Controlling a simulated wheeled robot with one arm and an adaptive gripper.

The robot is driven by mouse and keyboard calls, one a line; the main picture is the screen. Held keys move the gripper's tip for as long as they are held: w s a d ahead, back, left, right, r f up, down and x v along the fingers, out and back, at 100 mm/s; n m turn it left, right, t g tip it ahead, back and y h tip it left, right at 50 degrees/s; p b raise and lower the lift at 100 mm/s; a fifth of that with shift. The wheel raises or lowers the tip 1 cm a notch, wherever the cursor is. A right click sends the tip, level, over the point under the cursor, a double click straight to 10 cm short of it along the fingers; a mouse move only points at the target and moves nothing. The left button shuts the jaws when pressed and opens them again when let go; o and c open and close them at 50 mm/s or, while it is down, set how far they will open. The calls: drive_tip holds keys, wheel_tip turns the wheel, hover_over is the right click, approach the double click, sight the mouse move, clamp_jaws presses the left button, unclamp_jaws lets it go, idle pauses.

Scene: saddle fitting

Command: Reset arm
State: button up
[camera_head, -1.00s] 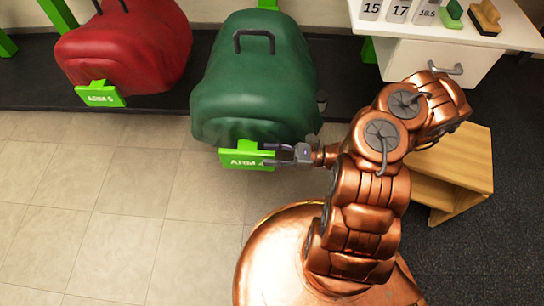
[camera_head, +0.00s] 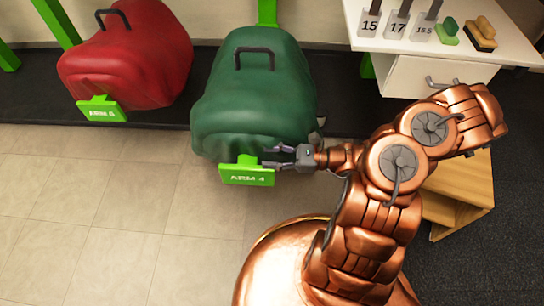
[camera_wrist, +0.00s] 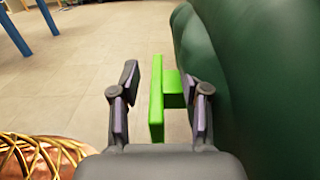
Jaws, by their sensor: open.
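My gripper (camera_head: 276,158) is at the end of my copper arm, beside the front of a green covered saddle (camera_head: 256,95). The green cover (camera_wrist: 250,70) fills the right side there. I cannot tell whether either finger touches the sign. Nothing is visibly held.
A red covered saddle (camera_head: 135,60) with its own green sign (camera_head: 102,110) stands at the left. A white table (camera_head: 520,50) with number cards and brushes is at upper right. A wooden box (camera_head: 465,185) stands below it. Tiled floor (camera_head: 100,210) at left is clear.

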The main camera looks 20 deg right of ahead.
drive_tip(key=shift+r, duration=0.1)
idle(0.3)
drive_tip(key=s+a+r+n+g+h+p, duration=0.2)
drive_tip(key=s+r+n+g+p, duration=0.3)
drive_tip(key=r, duration=0.5)
drive_tip(key=s+a+r+n+g+h+p, duration=0.2)
drive_tip(key=r+n+g+p, duration=0.1)
drive_tip(key=r+n+p, duration=0.5)
drive_tip(key=s+a+r+n+g+h+p, duration=0.25)
drive_tip(key=s+r+g+p, duration=0.2)
drive_tip(key=r, duration=0.65)
drive_tip(key=s+d+r+n+t+h+p, duration=0.1)
drive_tip(key=s+d+r+n+h+p, duration=0.1)
drive_tip(key=r+p, duration=0.4)
drive_tip(key=s+d+r+n+t+h+p, duration=0.1)
drive_tip(key=s+d+r+h+p, duration=0.3)
drive_tip(key=r, duration=0.7)
drive_tip(key=s+d+r+n+t+h+p, duration=0.1)
drive_tip(key=s+d+r+n+h+p, duration=0.2)
drive_tip(key=r+p, duration=0.5)
drive_tip(key=shift+d+r+n+t+h, duration=0.15)
drive_tip(key=shift+r+n+t+h, duration=0.2)
drive_tip(key=shift+r+n+h, duration=0.25)
drive_tip(key=shift+c, duration=0.4)
